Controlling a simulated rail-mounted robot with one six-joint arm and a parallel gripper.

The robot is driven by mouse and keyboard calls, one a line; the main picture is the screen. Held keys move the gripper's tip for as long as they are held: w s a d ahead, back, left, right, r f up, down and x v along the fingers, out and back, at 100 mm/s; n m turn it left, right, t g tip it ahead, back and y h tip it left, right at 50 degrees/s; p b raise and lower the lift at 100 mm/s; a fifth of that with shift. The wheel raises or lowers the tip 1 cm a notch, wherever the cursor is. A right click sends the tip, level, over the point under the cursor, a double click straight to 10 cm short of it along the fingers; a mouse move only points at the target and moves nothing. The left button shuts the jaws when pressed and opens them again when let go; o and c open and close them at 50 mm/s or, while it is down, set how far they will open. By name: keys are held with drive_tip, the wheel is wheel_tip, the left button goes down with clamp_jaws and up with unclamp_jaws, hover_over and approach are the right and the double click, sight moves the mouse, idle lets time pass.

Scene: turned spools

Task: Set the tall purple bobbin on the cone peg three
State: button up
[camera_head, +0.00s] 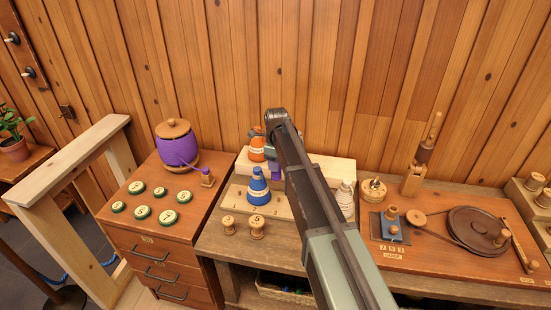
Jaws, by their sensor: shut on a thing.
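A purple piece (277,174), seemingly the tall purple bobbin, shows just left of my arm, above the stepped pale wooden peg board (288,208). My gripper (276,164) is mostly hidden behind my arm, and it is shut on this purple piece. Its lower end is hidden, so I cannot tell whether it touches the board. A blue cone-shaped bobbin (258,189) stands on the board to the left, an orange one (256,150) behind it, and a whitish one (345,199) to the right. Cone peg three cannot be made out; my arm covers the middle of the board.
Small wooden spools (257,228) stand at the board's front edge. A winder with a dark wheel (478,229) occupies the right bench.

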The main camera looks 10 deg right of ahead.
sight(279, 181)
drive_tip(key=shift+s+d+f+b, duration=0.15)
drive_tip(key=shift+s+d+f, duration=0.15)
drive_tip(key=shift+f, duration=0.2)
drive_tip(key=shift+s+d+f+b, duration=0.15)
drive_tip(key=shift+s+f, duration=0.1)
drive_tip(key=shift+f, duration=0.2)
wheel_tip(279, 181, down, 5)
drive_tip(key=b, duration=0.5)
drive_tip(key=shift+f, duration=0.15)
drive_tip(key=shift+f, duration=0.1)
drive_tip(key=shift+f+b, duration=0.9)
drive_tip(key=shift+b, duration=0.25)
drive_tip(key=shift+f+b, duration=0.65)
drive_tip(key=o, duration=0.6)
drive_tip(key=shift+o, duration=0.2)
drive_tip(key=shift+r, duration=0.1)
